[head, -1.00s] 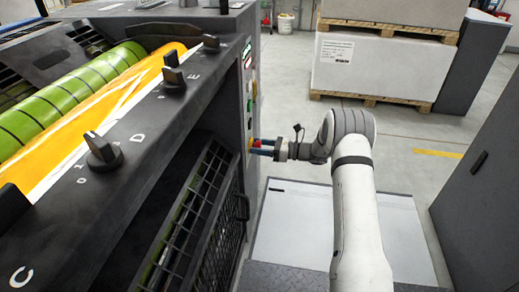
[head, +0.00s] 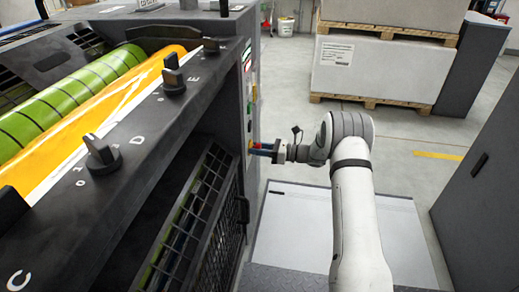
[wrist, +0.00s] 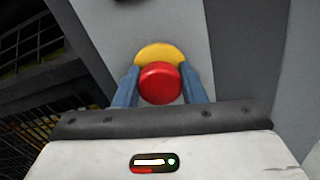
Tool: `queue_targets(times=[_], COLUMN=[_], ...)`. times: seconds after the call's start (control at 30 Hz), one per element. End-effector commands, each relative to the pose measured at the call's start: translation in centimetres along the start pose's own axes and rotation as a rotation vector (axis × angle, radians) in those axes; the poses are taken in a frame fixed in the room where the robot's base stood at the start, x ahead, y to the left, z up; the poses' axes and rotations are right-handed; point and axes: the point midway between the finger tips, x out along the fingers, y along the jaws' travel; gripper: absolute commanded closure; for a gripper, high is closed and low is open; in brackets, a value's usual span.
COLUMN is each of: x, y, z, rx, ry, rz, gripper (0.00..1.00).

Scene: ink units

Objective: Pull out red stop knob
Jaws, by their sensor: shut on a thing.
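The red stop knob (wrist: 160,84) sits in front of a round yellow plate (wrist: 158,52) on the grey machine panel in the wrist view. My gripper (wrist: 158,88) has its two blue fingers on either side of the red knob, shut on it. In the head view my gripper (head: 262,149) reaches left to the side panel of the press. The knob is small and mostly hidden by the fingers there. I cannot tell how far the knob stands out from the panel.
The press (head: 120,130) with black dials and green and orange rollers fills the left. A dark mesh guard (head: 195,215) is below the panel. A grey cabinet (head: 490,190) stands at right. Pallets with white stacks (head: 375,70) are behind. Open floor lies between.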

Motion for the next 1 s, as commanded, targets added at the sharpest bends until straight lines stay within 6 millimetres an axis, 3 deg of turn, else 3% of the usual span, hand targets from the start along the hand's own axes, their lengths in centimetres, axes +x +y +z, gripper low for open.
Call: queue_targets(times=[0.6,0.63,0.9,1.0], x=[-1.9,-1.9,-1.8,-1.8], y=[0.1,0.1,0.1,0.1], z=[-0.2,-0.2,-0.1,-0.1], rx=[0.004,0.004,0.002,0.002], ry=[0.001,0.001,0.001,0.001], rz=[0.004,0.003,0.003,0.003], gripper=[1.0,0.62,0.41,0.41])
